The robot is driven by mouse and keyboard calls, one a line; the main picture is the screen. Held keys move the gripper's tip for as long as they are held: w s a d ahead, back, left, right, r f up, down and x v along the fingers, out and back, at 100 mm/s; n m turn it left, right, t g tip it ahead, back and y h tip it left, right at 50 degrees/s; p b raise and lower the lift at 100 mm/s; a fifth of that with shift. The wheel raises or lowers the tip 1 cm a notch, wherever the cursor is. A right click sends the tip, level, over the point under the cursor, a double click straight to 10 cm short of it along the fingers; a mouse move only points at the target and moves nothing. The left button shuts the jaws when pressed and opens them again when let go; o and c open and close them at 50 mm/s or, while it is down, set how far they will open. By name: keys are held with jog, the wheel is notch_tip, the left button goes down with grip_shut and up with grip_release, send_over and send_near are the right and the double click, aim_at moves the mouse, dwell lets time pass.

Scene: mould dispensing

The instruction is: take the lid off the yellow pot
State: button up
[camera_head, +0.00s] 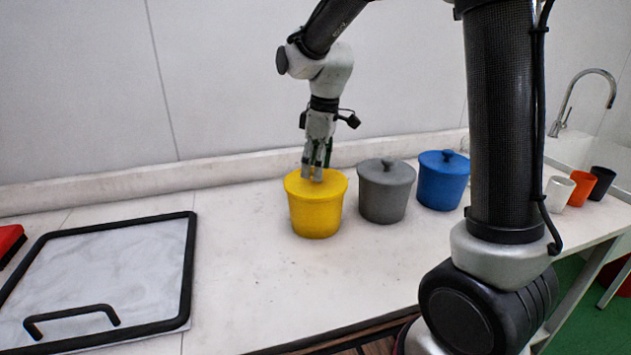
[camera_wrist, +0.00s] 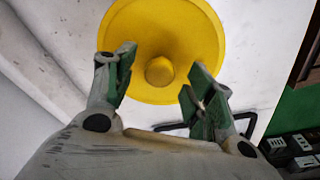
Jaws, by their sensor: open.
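The yellow pot (camera_head: 315,215) stands upright on the white bench with its yellow lid (camera_head: 335,184) on top. In the wrist view the round lid (camera_wrist: 160,28) has a knob (camera_wrist: 159,71) at its middle. My gripper (camera_head: 313,176) points down over the lid. In the wrist view my gripper (camera_wrist: 157,85) is open, with one green-padded finger on each side of the knob. The fingers look apart from the knob. In the head view the knob is hidden by the fingers.
A grey pot (camera_head: 385,194) and a blue pot (camera_head: 441,184), both lidded, stand right of the yellow pot. White (camera_head: 558,194), orange (camera_head: 583,188) and dark (camera_head: 602,183) cups stand farther right. A black-framed panel with a handle (camera_head: 120,285) lies left. Bench in front is clear.

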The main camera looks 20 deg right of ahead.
jog(key=shift+w+a+f, duration=0.1)
jog(key=shift+f, duration=0.8)
jog(key=c, duration=1.1)
jog(key=shift+r, duration=0.15)
